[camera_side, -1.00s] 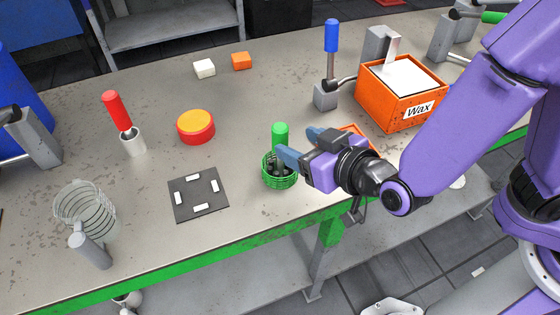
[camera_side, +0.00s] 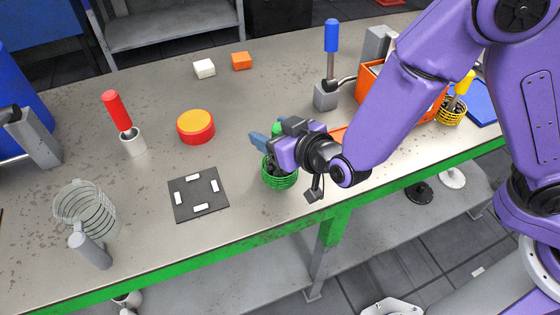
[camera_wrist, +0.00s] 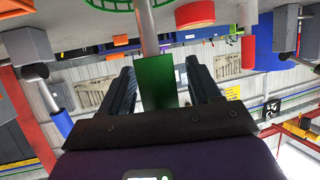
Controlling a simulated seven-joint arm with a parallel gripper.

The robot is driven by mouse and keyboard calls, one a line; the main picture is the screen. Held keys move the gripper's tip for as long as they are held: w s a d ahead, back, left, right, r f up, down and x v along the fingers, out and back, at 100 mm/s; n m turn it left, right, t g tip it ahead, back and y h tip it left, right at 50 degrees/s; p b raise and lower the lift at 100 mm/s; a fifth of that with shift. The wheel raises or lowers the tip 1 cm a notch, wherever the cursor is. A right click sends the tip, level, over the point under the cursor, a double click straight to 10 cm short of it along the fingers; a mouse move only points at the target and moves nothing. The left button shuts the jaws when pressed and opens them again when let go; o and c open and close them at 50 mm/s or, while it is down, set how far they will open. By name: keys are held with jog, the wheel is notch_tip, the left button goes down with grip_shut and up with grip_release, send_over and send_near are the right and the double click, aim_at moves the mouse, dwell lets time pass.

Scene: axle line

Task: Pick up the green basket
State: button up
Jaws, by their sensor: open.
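The green basket (camera_side: 281,181) is a small wire basket with dark parts inside. It stands on the workbench near its front edge. Its upright green handle (camera_side: 276,130) is mostly hidden behind my gripper (camera_side: 267,143) in the side view. In the wrist view the green handle (camera_wrist: 157,85) shows between the two fingers of my open gripper (camera_wrist: 160,72), with a gap at each side. A metal rod (camera_wrist: 148,28) runs from the handle to the basket's rim (camera_wrist: 122,5) at the top edge.
A black plate with white marks (camera_side: 198,195) lies left of the basket. A red and orange round button (camera_side: 195,126) is behind it. An orange bin (camera_side: 369,76) and a blue-handled lever (camera_side: 331,38) stand right. A yellow basket (camera_side: 452,112) is further right.

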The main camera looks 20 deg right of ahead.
grip_shut()
dwell(0.3)
